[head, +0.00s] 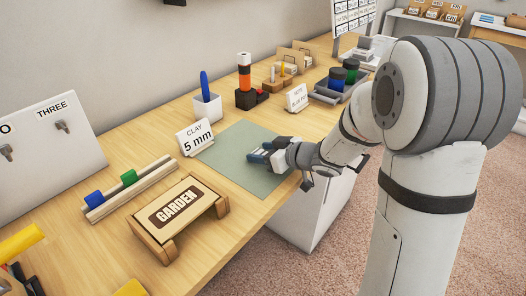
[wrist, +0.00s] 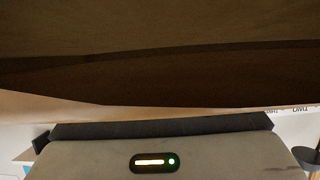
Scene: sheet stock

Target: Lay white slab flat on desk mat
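The desk mat (head: 232,140) is a flat grey-green sheet on the wooden desk, in the middle of the head view. My gripper (head: 257,156) is low over the mat's right part, its fingers pointing left. Blue-grey finger parts show, but I cannot tell whether they are apart or closed on something. I cannot make out a white slab for certain; a small pale patch by the gripper blends with my white wrist. In the wrist view a dark brown surface fills the top, very close, and the fingertips are not seen.
A "CLAY 5 mm" card (head: 195,138) stands at the mat's left edge. A "GARDEN" wooden stand (head: 180,208) and a rack (head: 130,188) with blue and green pieces are nearer. A pen cup (head: 207,107) and a "NOTE" card (head: 297,98) stand behind.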

